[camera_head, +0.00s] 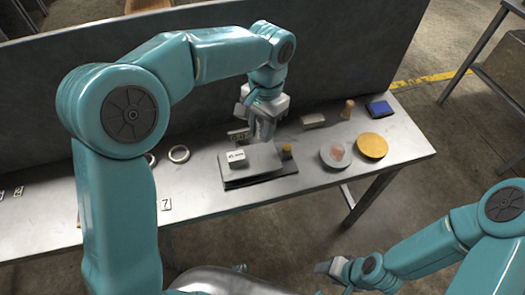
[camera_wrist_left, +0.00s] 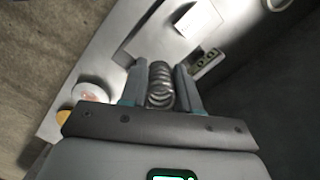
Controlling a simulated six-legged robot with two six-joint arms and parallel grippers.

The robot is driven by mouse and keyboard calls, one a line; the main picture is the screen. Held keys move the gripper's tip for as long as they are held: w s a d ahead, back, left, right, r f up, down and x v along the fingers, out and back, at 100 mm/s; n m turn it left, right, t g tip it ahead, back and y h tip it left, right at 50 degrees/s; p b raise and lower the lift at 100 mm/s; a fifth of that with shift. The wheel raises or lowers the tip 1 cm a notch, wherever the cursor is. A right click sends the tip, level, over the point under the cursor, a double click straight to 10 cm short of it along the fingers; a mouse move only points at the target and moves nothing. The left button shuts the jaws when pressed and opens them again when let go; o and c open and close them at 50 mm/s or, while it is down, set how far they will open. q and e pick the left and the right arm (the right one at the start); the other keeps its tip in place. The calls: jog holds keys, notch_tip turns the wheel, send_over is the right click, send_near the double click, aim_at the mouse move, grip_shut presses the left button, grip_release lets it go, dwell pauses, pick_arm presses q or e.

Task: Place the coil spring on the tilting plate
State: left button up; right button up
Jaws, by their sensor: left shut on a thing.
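The coil spring (camera_wrist_left: 160,86) is a grey metal coil, gripped between the two fingers of my left gripper (camera_wrist_left: 160,82) in the left wrist view. In the head view my left gripper (camera_head: 263,130) points down over the back part of the tilting plate (camera_head: 262,160); its fingers hide the spring there. The plate is a flat grey slab on a dark base. A white labelled block (camera_head: 236,156) sits on its left part and a small tan cylinder (camera_head: 287,150) is at its right end. My right gripper (camera_head: 332,267) is low in front of the table, too small to read.
Right of the plate are a pale dish (camera_head: 335,155), a yellow disc (camera_head: 372,146), a wooden peg (camera_head: 347,109), a blue block (camera_head: 380,109) and a light block (camera_head: 313,121). A metal ring (camera_head: 179,153) lies left. A dark panel (camera_head: 340,50) stands behind the table.

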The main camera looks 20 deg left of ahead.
aim_at(260, 138)
pick_arm(q)
notch_tip(260, 138, down, 4)
jog(key=shift+s+a+r, duration=0.1)
jog(key=shift+a, duration=0.05)
jog(key=shift+f, duration=2.65)
jog(key=o, duration=1)
jog(key=shift+f, duration=0.15)
jog(key=shift+o, duration=0.2)
jog(key=r, duration=0.4)
jog(key=w+r, duration=0.1)
jog(key=r, duration=0.7)
jog(key=shift+w+d+r+p, duration=0.15)
jog(key=shift+w+d+p, duration=0.05)
jog(key=shift+d+p, duration=0.2)
